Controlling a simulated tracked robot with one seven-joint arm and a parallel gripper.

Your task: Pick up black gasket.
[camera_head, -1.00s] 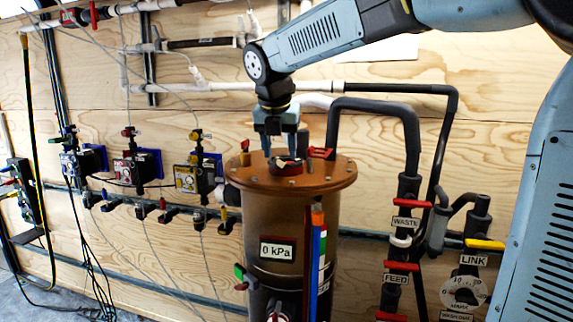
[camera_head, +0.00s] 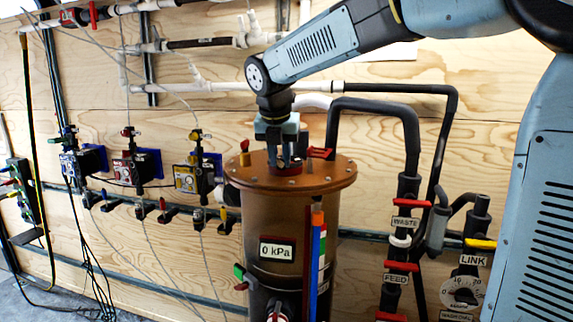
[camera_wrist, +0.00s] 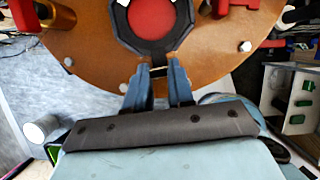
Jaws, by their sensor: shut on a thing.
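The black gasket is a dark ring around a red disc on the lid of the brown cylinder; it shows in the wrist view (camera_wrist: 121,27). In the head view the red and black fitting (camera_head: 289,169) is small, and the ring is partly hidden by my fingers. My gripper (camera_head: 286,163) points down at the lid's middle. In the wrist view its blue fingers (camera_wrist: 158,72) are close together at the ring's near edge, shut on it. The gasket still lies at the lid's centre; I cannot tell whether it is raised.
The round brown lid (camera_head: 325,178) has bolts near its rim. A red clamp handle (camera_head: 320,153) stands right of my gripper, and a yellow valve with a red top (camera_head: 245,153) stands left. A thick black hose (camera_head: 375,105) rises behind at the right.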

